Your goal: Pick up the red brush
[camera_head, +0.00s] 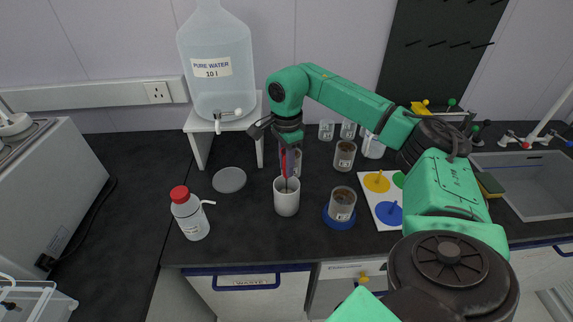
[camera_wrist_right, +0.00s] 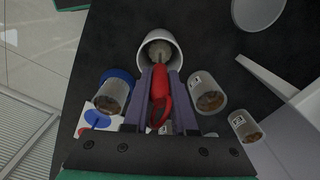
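The red brush (camera_wrist_right: 159,88) stands in a white cup (camera_head: 287,203), with its red handle upward. In the wrist view its lower end reaches into the cup (camera_wrist_right: 147,41). My right gripper (camera_head: 287,168) points down just above the cup, with one finger on each side of the handle. In the wrist view the handle fills most of the gap between the fingers (camera_wrist_right: 160,75); I cannot tell whether they press on it. My left gripper is not in view.
A jar on a blue base (camera_head: 340,216) stands right of the cup, and a red-capped bottle (camera_head: 189,213) stands to the left. More jars (camera_head: 345,155) are behind. A water tank (camera_head: 216,70) sits on a white stand. A round grey disc (camera_head: 229,180) lies left of the cup.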

